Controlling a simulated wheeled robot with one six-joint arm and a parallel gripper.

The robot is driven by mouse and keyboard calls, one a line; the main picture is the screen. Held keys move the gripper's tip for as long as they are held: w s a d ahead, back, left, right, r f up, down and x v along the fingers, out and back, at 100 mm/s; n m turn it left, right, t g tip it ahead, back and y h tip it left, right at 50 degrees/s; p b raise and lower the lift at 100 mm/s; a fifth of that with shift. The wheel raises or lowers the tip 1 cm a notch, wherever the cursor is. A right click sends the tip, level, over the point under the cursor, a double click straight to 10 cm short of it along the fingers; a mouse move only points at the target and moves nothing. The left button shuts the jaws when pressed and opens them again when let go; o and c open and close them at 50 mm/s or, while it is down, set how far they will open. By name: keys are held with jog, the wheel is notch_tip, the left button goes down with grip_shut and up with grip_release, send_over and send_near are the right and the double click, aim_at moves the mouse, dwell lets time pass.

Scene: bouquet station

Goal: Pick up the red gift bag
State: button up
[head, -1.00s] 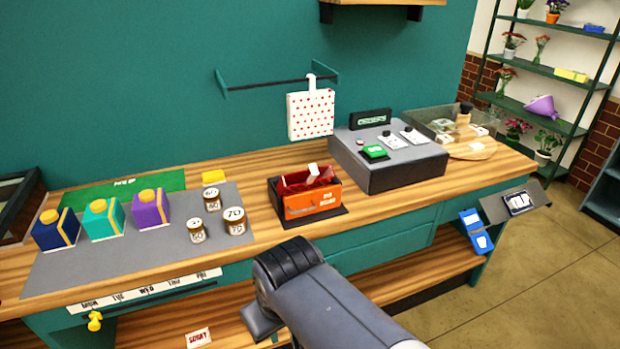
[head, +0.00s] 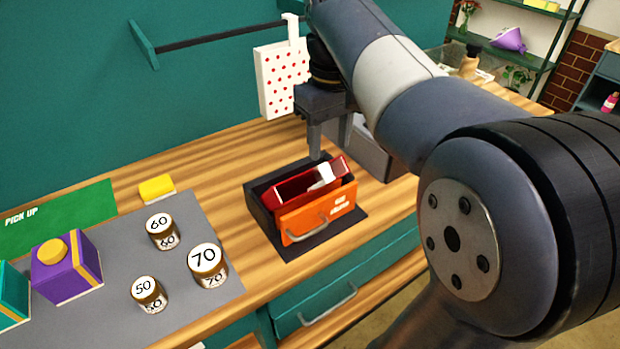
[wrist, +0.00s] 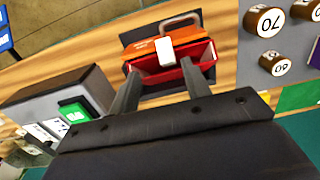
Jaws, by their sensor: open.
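The red gift bag (head: 296,187) lies in an open orange-fronted drawer box (head: 318,217) on the wooden counter. A white tab or handle (head: 321,175) sticks up from it. My gripper (head: 325,152) is open and empty, pointing down just above the back of the box. In the wrist view, its two fingers (wrist: 160,70) stand apart on either side of the red bag (wrist: 170,76), with the white tab (wrist: 165,50) between and beyond the tips. I cannot tell whether the fingertips reach below the bag's rim.
A white bag with red dots (head: 282,85) hangs from the wall rail, close to my gripper. A grey console (wrist: 62,105) stands beside the box. Several numbered jars, such as the 70 jar (head: 207,266), and a purple box (head: 66,268) stand on the grey mat (head: 200,318).

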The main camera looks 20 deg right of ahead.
aim_at(328, 167)
notch_tip(328, 167, down, 4)
jog(key=shift+s+r, duration=0.1)
jog(key=shift+s, duration=0.05)
jog(key=shift+a+f, duration=0.15)
jog(key=shift+f, duration=0.8)
jog(key=shift+a+f, duration=0.2)
jog(key=shift+f, duration=0.8)
jog(key=shift+a+f, duration=0.15)
jog(key=shift+f, duration=0.8)
jog(key=shift+c, duration=0.5)
grip_shut()
